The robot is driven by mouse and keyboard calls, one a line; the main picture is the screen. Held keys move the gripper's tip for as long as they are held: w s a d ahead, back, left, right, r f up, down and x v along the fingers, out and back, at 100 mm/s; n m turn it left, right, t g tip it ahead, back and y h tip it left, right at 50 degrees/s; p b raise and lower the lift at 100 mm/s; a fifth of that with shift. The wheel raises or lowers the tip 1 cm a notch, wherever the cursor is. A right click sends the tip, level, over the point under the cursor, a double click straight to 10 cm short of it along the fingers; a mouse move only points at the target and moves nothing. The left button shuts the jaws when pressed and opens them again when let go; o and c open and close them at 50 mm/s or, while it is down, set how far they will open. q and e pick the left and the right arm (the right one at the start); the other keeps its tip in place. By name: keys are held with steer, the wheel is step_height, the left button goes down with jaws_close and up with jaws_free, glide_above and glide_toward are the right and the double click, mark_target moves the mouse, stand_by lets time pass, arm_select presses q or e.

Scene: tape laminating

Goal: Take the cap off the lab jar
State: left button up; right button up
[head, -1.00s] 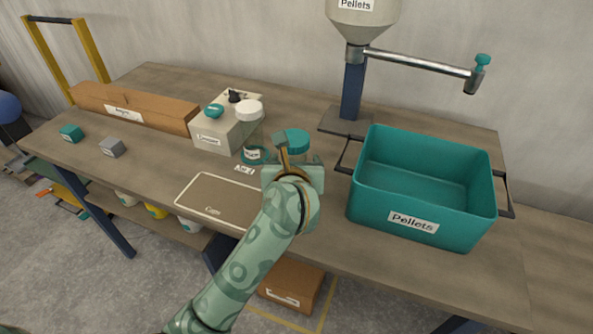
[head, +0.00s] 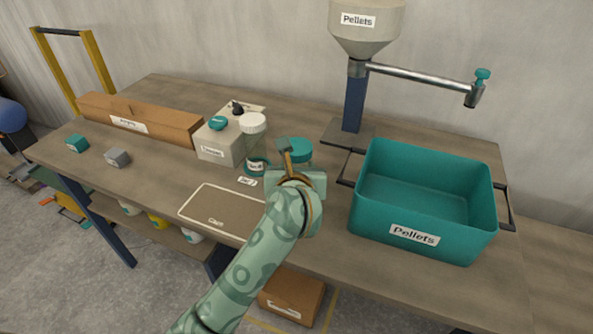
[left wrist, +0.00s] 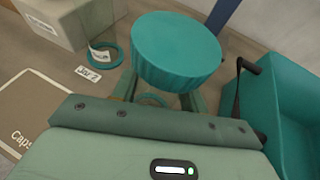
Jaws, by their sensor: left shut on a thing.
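The lab jar has a wide teal screw cap (head: 299,148) on top, in the middle of the head view. The same cap (left wrist: 177,48) fills the upper middle of the left wrist view. My left gripper (left wrist: 160,92) has its two fingers on either side of the jar just below the cap, shut on the jar. The cap hides the fingertips and most of the jar's clear body. In the head view my left gripper (head: 293,175) stands in front of the jar and hides its lower part. A teal ring shows between the fingers in the wrist view. My right gripper is not in view.
A tan "Caps" mat (head: 225,207) lies empty in front. A teal Pellets bin (head: 425,228) is close at right. A grey box (head: 215,152) and hopper post (head: 354,100) stand behind.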

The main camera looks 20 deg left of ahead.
mark_target(297, 161)
arm_select(q)
step_height(297, 161, up, 3)
steer(key=shift+r+p, duration=0.1)
steer(key=shift+p, duration=0.65)
steer(key=s+r+p, duration=0.1)
steer(key=r+p, duration=0.1)
steer(key=s+d+r+p, duration=0.1)
steer(key=s+r+p, duration=0.2)
steer(key=r+p, duration=0.1)
steer(key=shift+s+d+r+p, duration=0.2)
steer(key=shift+s+p, duration=0.1)
steer(key=shift+s, duration=0.1)
steer(key=f+p+v, duration=0.1)
steer(key=p+v, duration=0.4)
steer(key=v, duration=0.4)
steer(key=shift+s, duration=0.45)
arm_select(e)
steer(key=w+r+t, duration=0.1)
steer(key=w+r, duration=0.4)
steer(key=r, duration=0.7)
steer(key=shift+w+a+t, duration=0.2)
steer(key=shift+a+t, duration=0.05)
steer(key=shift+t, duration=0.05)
arm_select(q)
steer(key=shift+f, duration=0.1)
steer(key=o, duration=0.3)
steer(key=c, duration=0.7)
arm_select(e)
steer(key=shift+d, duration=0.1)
